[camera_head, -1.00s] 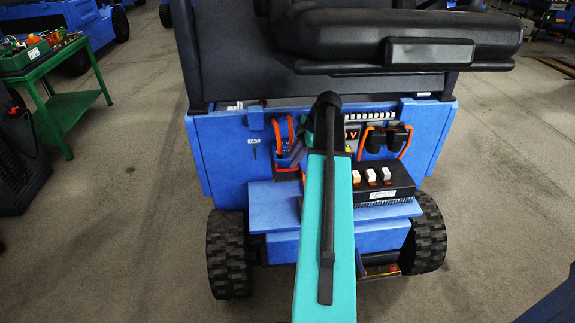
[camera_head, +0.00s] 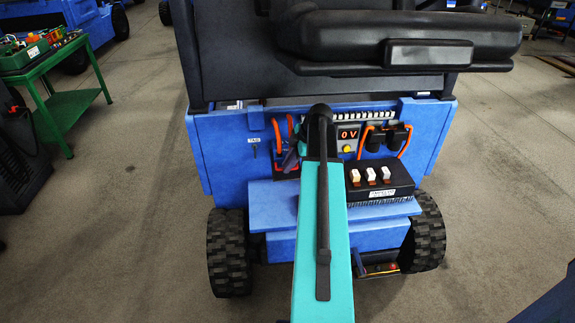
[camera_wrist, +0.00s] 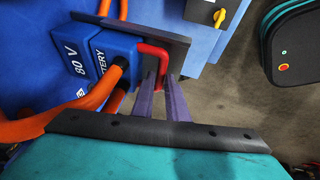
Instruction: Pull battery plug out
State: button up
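The battery plug (camera_wrist: 112,55) is a blue block marked BATTERY with thick orange cables, beside a blue face marked 80 V (camera_wrist: 72,62) in the wrist view. A red handle (camera_wrist: 152,49) stands out from its right side. My gripper (camera_wrist: 161,78) has its two purple fingers close together, one on each side of the handle's bar, and looks shut on it. In the head view the plug area (camera_head: 285,170) shows left of my arm, partly hidden by my gripper. I cannot tell whether the plug halves touch.
A dark plate (camera_wrist: 150,27) lies behind the plug. A black box with several switches (camera_head: 378,180) sits on the blue step (camera_head: 270,205) right of my arm. Black connectors with orange cables (camera_head: 386,138) are at the right. A seat (camera_head: 400,40) overhangs the panel.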

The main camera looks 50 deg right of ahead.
grip_shut()
jog(key=shift+s+a, duration=0.1)
jog(key=s+a, duration=0.2)
jog(key=s, duration=0.1)
jog(key=shift+s+a+b, duration=0.1)
jog(key=shift+a+b, duration=0.2)
jog(key=shift+a, duration=0.05)
jog(key=o, duration=0.5)
grip_release()
jog(key=shift+d+r, duration=0.1)
jog(key=shift+r, duration=0.05)
jog(key=shift+b+v, duration=0.75)
jog(key=shift+v, duration=6.05)
